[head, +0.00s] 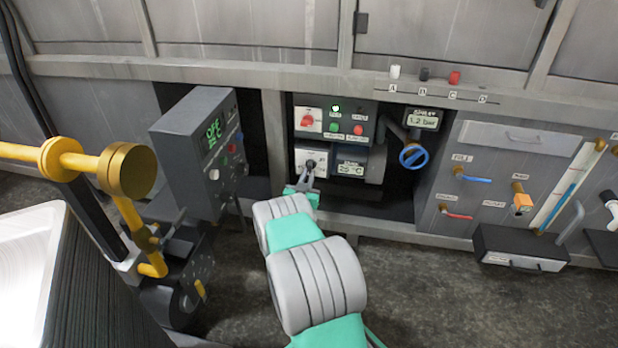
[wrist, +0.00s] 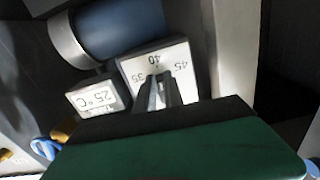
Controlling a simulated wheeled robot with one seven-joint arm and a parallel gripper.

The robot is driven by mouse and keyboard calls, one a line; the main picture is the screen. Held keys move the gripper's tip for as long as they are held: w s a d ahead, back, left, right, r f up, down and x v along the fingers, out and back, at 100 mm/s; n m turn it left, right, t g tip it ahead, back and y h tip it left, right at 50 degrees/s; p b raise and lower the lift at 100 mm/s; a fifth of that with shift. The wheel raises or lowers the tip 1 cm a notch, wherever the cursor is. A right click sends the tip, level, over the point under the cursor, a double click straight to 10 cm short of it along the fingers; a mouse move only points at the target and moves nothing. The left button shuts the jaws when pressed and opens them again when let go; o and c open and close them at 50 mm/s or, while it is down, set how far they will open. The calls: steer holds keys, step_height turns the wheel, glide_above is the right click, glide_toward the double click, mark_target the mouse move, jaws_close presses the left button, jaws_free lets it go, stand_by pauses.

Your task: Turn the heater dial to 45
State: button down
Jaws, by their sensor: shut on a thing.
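The heater dial's white plate (head: 300,155) sits at the lower left of the control panel in the head view. In the wrist view the plate (wrist: 158,63) shows the marks 35, 40 and 45, with 40 in the middle and 45 to the right. My gripper (head: 308,177) is at the dial, and its two fingers (wrist: 161,92) are shut on the dial knob. The fingers hide most of the knob, so I cannot tell which mark it points at. The heater display (head: 351,168) beside the dial reads 25 °C, also in the wrist view (wrist: 95,100).
Above the dial are a red switch (head: 308,119) and green and red buttons (head: 358,129). A blue valve wheel (head: 413,156) stands to the right. A grey box with a green display (head: 212,132) and yellow pipework (head: 75,160) stand to the left.

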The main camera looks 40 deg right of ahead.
steer(key=m, duration=0.7)
steer(key=w+m, duration=0.1)
steer(key=m, duration=0.3)
steer(key=shift+a+r, duration=0.35)
steer(key=shift+r, duration=0.05)
steer(key=shift+m, duration=0.3)
steer(key=c, duration=1.7)
jaws_free()
steer(key=shift+s+d, duration=0.1)
steer(key=shift+o, duration=1.3)
steer(key=shift+w+a, duration=0.2)
steer(key=p+v, duration=0.2)
steer(key=v, duration=0.6)
